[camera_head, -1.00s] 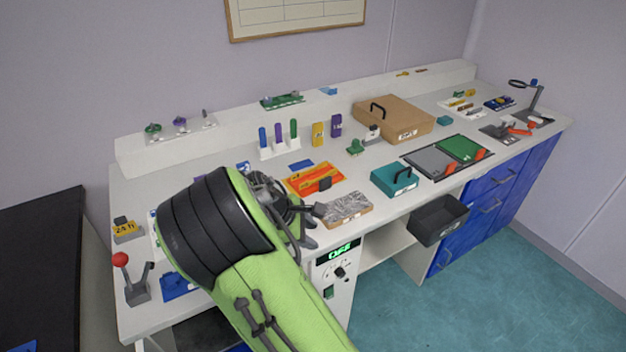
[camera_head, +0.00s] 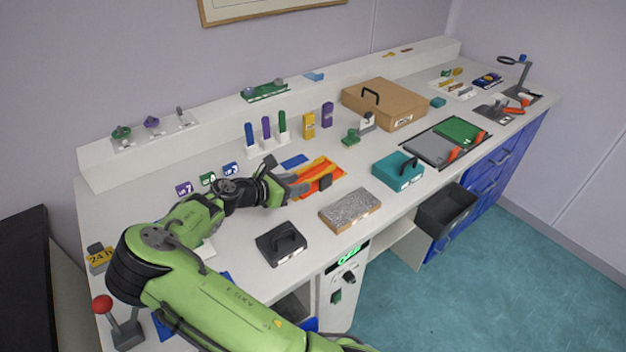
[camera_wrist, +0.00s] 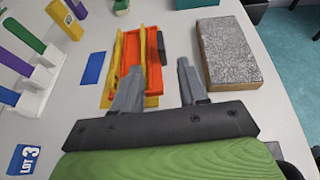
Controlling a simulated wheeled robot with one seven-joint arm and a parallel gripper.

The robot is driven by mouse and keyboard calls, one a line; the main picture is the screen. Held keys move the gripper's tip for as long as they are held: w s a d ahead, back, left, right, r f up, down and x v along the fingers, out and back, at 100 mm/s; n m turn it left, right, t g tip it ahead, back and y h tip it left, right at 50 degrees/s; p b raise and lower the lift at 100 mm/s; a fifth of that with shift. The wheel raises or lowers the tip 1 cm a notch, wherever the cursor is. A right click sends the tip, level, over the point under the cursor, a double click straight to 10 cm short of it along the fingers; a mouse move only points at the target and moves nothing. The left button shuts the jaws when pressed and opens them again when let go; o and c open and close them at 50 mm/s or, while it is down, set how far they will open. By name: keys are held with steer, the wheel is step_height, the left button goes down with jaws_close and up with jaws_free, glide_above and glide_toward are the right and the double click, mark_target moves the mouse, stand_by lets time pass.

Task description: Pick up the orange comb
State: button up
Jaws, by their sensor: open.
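The orange comb appears as a flat orange-red piece (camera_head: 320,178) with yellow strips along it, lying on the bench; its teeth are not clear. It also shows in the wrist view (camera_wrist: 131,58), with a small dark block (camera_wrist: 161,47) at its right side. My gripper (camera_head: 292,184) is at the left end of the orange piece in the head view. In the wrist view my gripper (camera_wrist: 160,66) is open and empty. Its left finger overlaps the near end of the orange and yellow piece; its right finger is over bare bench. Whether they touch is unclear.
A grey-topped block (camera_head: 350,211) lies to the right of the gripper. A rack of colored sticks (camera_head: 267,142) and a blue flat piece (camera_head: 295,161) are behind. A teal box (camera_head: 398,170) stands farther right.

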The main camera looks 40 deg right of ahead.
mark_target(325, 177)
steer(key=b+x, duration=0.2)
steer(key=x, duration=0.7)
steer(key=shift+d+f, duration=0.1)
steer(key=shift+d, duration=0.25)
jaws_close()
